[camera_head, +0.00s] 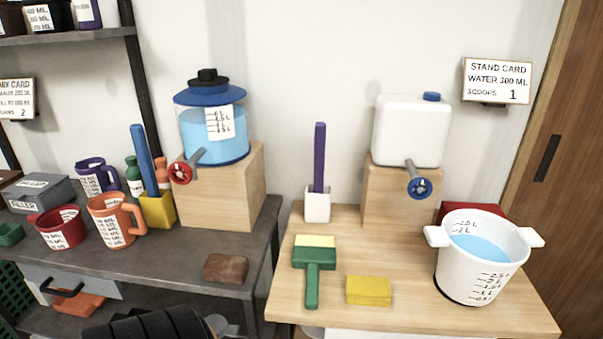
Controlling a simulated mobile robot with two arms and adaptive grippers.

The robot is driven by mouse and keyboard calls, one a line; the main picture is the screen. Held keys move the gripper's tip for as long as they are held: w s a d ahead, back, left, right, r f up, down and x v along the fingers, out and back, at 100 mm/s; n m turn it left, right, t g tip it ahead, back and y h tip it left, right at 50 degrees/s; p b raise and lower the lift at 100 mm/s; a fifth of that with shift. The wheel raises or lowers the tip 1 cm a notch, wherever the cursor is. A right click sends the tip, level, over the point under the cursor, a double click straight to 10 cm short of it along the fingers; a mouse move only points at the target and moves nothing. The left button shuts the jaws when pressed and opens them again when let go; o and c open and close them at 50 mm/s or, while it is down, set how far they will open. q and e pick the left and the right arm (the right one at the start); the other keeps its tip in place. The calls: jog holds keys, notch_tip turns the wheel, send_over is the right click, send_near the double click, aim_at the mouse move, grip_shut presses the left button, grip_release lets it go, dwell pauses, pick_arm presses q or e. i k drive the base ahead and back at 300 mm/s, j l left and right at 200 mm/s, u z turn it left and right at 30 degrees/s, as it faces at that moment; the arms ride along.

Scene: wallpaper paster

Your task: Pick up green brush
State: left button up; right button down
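The green brush (314,262) lies flat on the light wooden table (375,240). It has a wide green head with a pale yellow band at the far edge, and its green handle points toward the table's front edge. Nothing covers or touches it. Neither of my grippers shows in the head view. A dark ribbed part at the bottom left may belong to my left arm, but no fingers are visible.
A yellow sponge-like block (369,290) lies right of the brush handle. A white holder (317,206) with a purple stick stands behind it. A white bucket of water (463,283) stands at right. Left, a dark bench (160,262) holds a brown block (226,268) and mugs.

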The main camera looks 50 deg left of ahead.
aim_at(314, 254)
jog(key=u, duration=1.6)
